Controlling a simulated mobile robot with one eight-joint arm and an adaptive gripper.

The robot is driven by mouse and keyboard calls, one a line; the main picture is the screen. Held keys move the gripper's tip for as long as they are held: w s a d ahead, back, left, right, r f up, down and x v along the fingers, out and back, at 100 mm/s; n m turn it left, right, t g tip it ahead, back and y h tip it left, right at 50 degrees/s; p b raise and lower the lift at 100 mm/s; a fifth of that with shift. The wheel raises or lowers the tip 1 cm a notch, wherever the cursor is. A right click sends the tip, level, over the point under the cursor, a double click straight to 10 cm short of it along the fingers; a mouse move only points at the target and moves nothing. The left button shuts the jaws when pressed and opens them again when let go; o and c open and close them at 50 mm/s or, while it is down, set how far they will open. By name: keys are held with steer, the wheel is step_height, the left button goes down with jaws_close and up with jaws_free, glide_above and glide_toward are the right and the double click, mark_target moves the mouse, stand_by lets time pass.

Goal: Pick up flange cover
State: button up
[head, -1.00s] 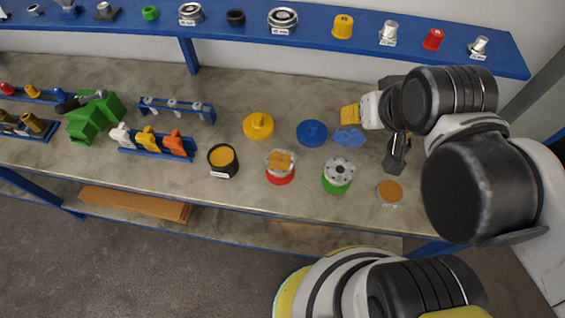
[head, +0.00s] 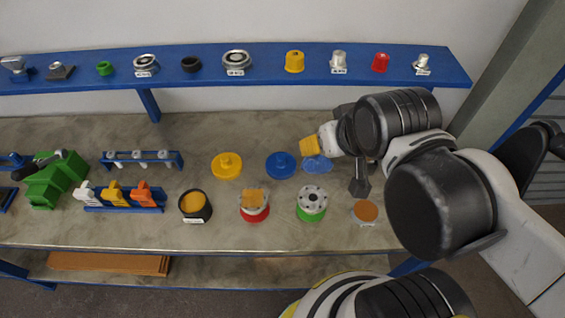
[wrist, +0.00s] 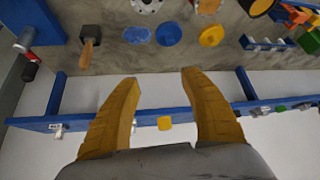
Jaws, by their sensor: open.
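Two round covers with raised knobs lie flat on the workbench, a yellow one (head: 227,166) and a blue one (head: 281,165). I cannot tell which is the flange cover. In the wrist view, the blue cover (wrist: 169,34) and the yellow cover (wrist: 211,37) are near the top edge, beyond the fingertips. My gripper (head: 309,146) is above the back of the bench, right of the blue cover and apart from both covers. In the wrist view, the yellow fingers of my gripper (wrist: 157,75) are spread with nothing between them.
A flat blue piece (head: 318,164) lies right of the blue cover. In front stand a green-based flange (head: 312,202), a red-based vessel (head: 255,212) and a black cup (head: 195,207). A blue shelf (head: 200,79) with several parts runs behind. A mallet (wrist: 88,48) shows in the wrist view.

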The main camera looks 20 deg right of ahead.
steer(key=w+a+f+n+g+y+b, duration=0.15)
steer(key=w+f+n+b, duration=0.35)
steer(key=w+f, duration=0.5)
steer(key=g+b, duration=0.2)
steer(key=b, duration=0.2)
glide_toward(281, 157)
steer(key=shift+n+y, duration=0.35)
steer(key=shift+n, duration=0.25)
steer(key=f, duration=0.1)
steer(key=f+b, duration=0.1)
steer(key=f, duration=0.1)
steer(key=f+b, duration=0.1)
steer(key=f, duration=0.1)
steer(key=shift+w+d, duration=0.1)
steer(key=shift+w, duration=0.2)
steer(key=b+x, duration=0.1)
steer(key=x, duration=0.1)
steer(key=b+x, duration=0.1)
steer(key=x, duration=0.2)
steer(key=shift+w+a+f+b, duration=0.15)
steer(key=shift+w+a+b, duration=0.15)
steer(key=shift+w+b, duration=0.15)
jaws_close()
